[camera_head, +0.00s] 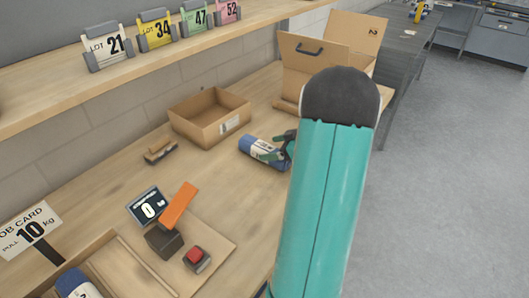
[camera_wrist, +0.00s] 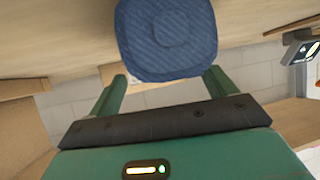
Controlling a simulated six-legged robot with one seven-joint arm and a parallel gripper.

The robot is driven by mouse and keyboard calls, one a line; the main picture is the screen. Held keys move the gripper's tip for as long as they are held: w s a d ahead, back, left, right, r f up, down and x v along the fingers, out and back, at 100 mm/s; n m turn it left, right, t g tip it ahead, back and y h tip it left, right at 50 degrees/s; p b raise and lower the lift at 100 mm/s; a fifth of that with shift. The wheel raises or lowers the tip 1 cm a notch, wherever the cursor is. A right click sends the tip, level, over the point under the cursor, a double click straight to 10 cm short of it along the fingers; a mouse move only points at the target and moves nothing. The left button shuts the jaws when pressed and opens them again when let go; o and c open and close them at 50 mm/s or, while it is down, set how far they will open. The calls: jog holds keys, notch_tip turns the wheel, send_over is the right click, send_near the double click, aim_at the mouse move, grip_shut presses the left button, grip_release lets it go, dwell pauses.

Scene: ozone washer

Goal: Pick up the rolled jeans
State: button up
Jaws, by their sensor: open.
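The rolled jeans (camera_head: 249,145) lie on the wooden bench in the head view, a blue roll with a pale band around the middle. My gripper (camera_head: 278,146) is at the right end of this roll, partly hidden behind my arm. In the wrist view, the blue end of the rolled jeans (camera_wrist: 168,38) is just beyond and between the two green fingertips (camera_wrist: 165,82). The fingers are apart. I cannot tell whether either finger touches the roll. A second blue roll (camera_head: 74,282) lies in the tray at the lower left.
An open cardboard box (camera_head: 205,119) stands behind the roll, and a larger carton (camera_head: 312,70) stands at the back right. A small display (camera_head: 147,205), an orange piece (camera_head: 179,206) and a red button (camera_head: 196,257) are at the front left. Lot cards (camera_head: 107,47) line the shelf above.

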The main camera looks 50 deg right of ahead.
jog(key=shift+x, duration=0.85)
jog(key=c, duration=1.3)
jog(key=shift+r, duration=0.1)
jog(key=shift+c, duration=0.7)
jog(key=shift+r, duration=0.55)
jog(key=s+a+r, duration=0.8)
jog(key=a+r, duration=0.3)
jog(key=shift+a+r, duration=0.3)
